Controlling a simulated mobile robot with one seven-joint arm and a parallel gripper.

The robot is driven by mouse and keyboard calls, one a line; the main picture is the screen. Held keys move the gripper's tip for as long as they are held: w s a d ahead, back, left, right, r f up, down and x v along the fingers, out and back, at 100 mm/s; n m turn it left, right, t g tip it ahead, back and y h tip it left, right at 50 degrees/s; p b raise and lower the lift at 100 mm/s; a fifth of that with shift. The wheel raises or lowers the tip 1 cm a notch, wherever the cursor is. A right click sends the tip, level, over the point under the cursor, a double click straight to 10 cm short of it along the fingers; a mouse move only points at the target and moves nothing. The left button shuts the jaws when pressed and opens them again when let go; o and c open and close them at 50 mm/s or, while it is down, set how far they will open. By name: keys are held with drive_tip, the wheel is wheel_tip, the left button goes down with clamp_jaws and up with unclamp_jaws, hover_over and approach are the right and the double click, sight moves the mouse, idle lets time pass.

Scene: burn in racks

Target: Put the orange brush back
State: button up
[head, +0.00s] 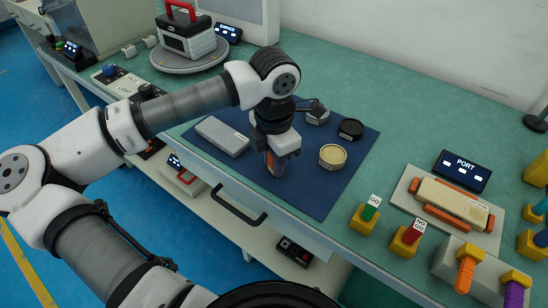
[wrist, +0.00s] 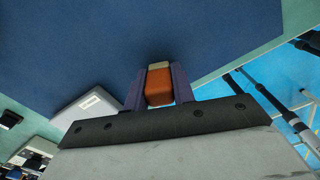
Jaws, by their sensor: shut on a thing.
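My gripper (head: 275,165) is shut on a small orange block with a pale tan end, which I take as the orange brush (head: 271,163). It points down over the dark blue mat (head: 310,195), near the mat's front edge. In the wrist view the brush (wrist: 159,86) sits between the two purple fingers of my gripper (wrist: 158,90), with the mat (wrist: 100,40) behind it. I cannot tell whether the brush touches the mat. A grey block (head: 445,262) at the front right holds an orange-handled piece (head: 465,275) and a purple-handled piece (head: 514,288).
A grey slab (head: 222,136), a tan round tin (head: 332,156) and a black round tin (head: 350,129) lie on the mat around my gripper. GO (head: 369,209) and NO (head: 410,237) pieces stand in yellow bases to the right, by a tan-and-orange device (head: 452,196).

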drive_tip(key=shift+f+b, duration=0.2)
drive_tip(key=shift+b, duration=0.1)
drive_tip(key=o, duration=1)
drive_tip(key=shift+r, duration=0.1)
wheel_tip(320, 180, up, 12)
drive_tip(key=shift+r, duration=0.15)
